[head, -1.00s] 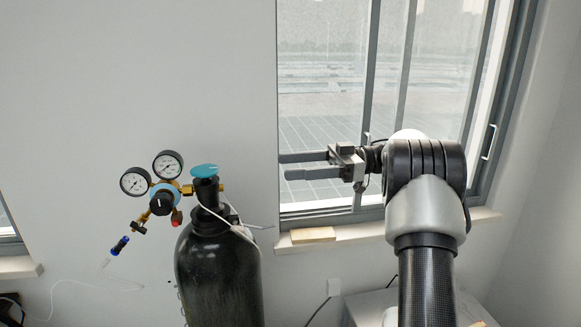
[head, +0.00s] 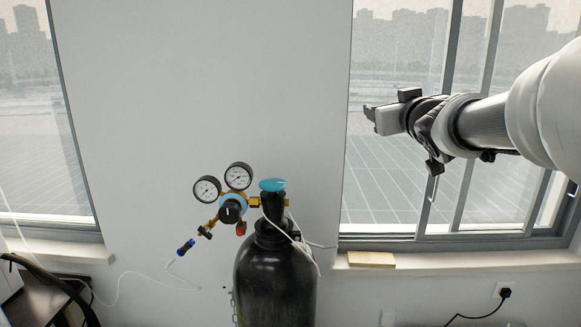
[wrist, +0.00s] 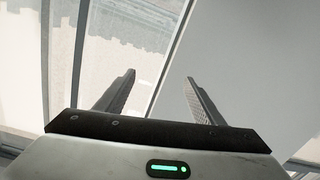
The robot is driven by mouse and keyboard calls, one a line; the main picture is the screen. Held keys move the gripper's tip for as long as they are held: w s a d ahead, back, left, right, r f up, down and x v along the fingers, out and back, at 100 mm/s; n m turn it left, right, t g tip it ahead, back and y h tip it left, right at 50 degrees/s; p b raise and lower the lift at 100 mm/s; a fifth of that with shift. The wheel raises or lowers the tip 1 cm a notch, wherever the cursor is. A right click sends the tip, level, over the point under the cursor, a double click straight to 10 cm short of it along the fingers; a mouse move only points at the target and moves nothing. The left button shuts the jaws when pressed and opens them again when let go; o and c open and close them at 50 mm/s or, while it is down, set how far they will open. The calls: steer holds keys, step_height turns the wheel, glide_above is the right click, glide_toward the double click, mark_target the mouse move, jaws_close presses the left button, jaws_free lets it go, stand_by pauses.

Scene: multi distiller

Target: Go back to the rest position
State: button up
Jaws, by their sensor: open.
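My gripper (head: 369,112) is raised in front of the right window in the head view, at the end of my arm coming in from the right.
The cylinder carries a blue-green valve knob (head: 272,185) and a regulator with two gauges (head: 222,181). A small tan block (head: 371,259) lies on the right windowsill (head: 460,261). The wall (head: 200,70) left of my gripper is bare. A black cable (head: 478,309) hangs at the lower right.

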steer(key=s+a+f+g, duration=0.2)
steer(key=s+f+g, duration=0.2)
steer(key=s+f, duration=0.4)
steer(key=s+a+f+m+g, duration=0.1)
steer(key=s+a+f+g, duration=0.2)
steer(key=s+f, duration=0.5)
steer(key=s+a+f+m+g, duration=0.1)
steer(key=s+f+g, duration=0.3)
steer(key=s+f, duration=0.5)
steer(key=s+a, duration=0.1)
steer(key=s, duration=0.7)
steer(key=shift+s+a+g, duration=0.15)
steer(key=shift+s+g, duration=0.25)
